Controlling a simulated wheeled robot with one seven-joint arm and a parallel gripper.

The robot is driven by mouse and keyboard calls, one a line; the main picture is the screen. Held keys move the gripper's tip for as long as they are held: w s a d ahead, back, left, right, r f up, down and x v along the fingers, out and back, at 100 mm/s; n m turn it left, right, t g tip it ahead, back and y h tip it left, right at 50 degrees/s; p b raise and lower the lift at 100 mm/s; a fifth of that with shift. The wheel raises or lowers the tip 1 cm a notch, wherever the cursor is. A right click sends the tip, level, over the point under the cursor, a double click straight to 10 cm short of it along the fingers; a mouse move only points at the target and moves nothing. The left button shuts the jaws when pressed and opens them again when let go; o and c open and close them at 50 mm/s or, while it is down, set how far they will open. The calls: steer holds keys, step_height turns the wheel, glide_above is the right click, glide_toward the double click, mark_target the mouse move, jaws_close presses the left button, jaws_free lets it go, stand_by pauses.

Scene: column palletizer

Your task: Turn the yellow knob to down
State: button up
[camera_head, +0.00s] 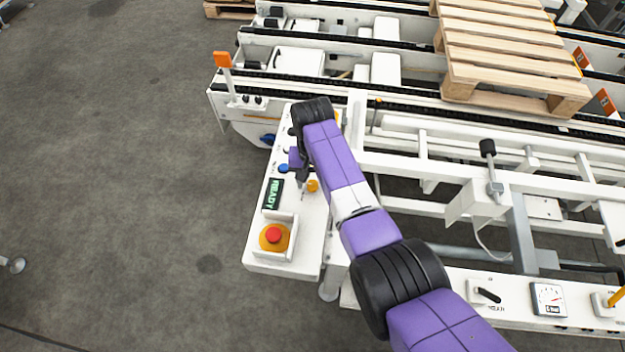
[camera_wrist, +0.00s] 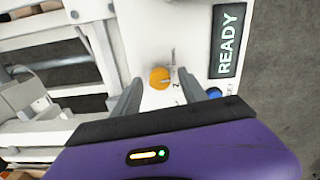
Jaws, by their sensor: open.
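The yellow knob (camera_head: 313,185) is a small round orange-yellow dial on the white control panel (camera_head: 262,240). It also shows in the wrist view (camera_wrist: 160,78), just ahead of my gripper and between the lines of its fingers. My gripper (camera_head: 303,178) is over the panel, beside the knob in the head view. In the wrist view my gripper (camera_wrist: 157,92) has its two grey fingers apart with nothing held. Whether a finger touches the knob cannot be told. The knob's pointer direction is too small to read clearly.
A display reading READY (camera_head: 273,194), a blue button (camera_head: 283,168) and a red emergency button (camera_head: 274,236) sit on the same panel. White conveyor frames and wooden pallets (camera_head: 505,50) stand behind. A black-handled switch (camera_head: 487,295) is at lower right.

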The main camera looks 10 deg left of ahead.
steer(key=shift+f, duration=0.1)
jaws_close()
steer(key=shift+n, duration=0.3)
steer(key=n, duration=0.4)
steer(key=shift+n, duration=2.2)
